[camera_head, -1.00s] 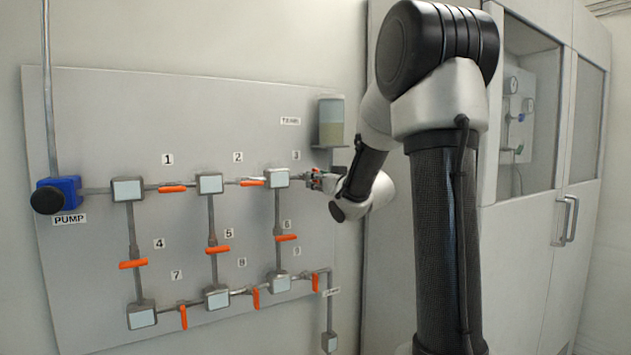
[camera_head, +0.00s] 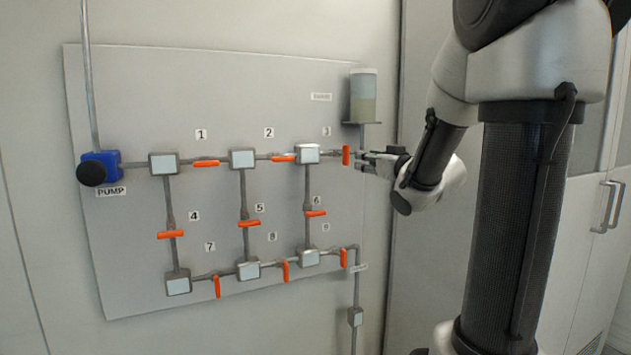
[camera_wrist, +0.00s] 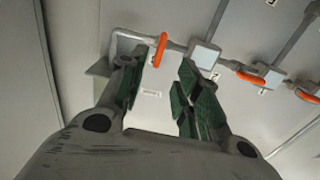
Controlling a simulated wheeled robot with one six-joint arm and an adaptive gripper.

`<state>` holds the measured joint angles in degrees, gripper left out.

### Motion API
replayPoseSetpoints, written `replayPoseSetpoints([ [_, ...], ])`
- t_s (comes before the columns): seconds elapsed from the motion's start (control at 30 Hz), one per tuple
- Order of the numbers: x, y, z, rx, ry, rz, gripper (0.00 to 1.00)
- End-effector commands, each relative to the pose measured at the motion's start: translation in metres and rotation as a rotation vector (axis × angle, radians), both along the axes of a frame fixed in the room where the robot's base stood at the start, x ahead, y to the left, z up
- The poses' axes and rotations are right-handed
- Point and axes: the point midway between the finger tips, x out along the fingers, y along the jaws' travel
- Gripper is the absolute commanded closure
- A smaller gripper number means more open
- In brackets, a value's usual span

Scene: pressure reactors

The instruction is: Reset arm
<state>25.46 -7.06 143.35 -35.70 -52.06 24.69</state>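My gripper (camera_head: 372,160) is just right of the orange handle of valve 3 (camera_head: 346,155), on the panel's upper right. In the wrist view my gripper (camera_wrist: 160,85) has its green-padded fingers spread apart, with nothing between them. The valve 3 handle (camera_wrist: 160,50) lies beyond the fingertips in that view, apart from the pads. In the head view this handle stands upright, across its pipe. My arm reaches in from the right.
The grey panel (camera_head: 130,250) carries several other orange-handled valves, grey junction boxes and a blue pump (camera_head: 100,168). A tank (camera_head: 363,97) sits above my gripper on a small shelf. A white cabinet (camera_head: 590,260) stands right, behind my arm.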

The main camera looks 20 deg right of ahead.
Motion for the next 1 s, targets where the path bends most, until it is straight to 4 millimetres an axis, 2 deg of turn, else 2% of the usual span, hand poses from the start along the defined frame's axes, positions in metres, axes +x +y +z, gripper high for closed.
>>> replayPoseSetpoints([
  [0.17,0.0,-0.002,-0.004,-0.018,0.015,-0.007,0.67],
  [0.27,-0.002,-0.015,-0.027,-0.048,0.113,-0.059,0.67],
  [0.33,-0.011,-0.033,-0.059,-0.066,0.242,-0.131,0.67],
  [0.37,-0.018,-0.042,-0.075,-0.072,0.311,-0.166,0.67],
  [0.4,-0.031,-0.054,-0.097,-0.076,0.411,-0.216,0.67],
  [0.43,-0.044,-0.061,-0.11,-0.078,0.485,-0.253,0.67],
  [0.53,-0.094,-0.066,-0.144,-0.07,0.723,-0.336,0.67],
  [0.67,-0.164,-0.039,-0.168,-0.035,0.999,-0.357,0.67],
  [0.8,-0.234,0.013,-0.174,0.012,1.224,-0.284,0.67],
  [0.9,-0.274,0.054,-0.168,0.031,1.314,-0.191,0.67],
  [1.0,-0.291,0.08,-0.159,0.034,1.308,-0.119,0.67],
])
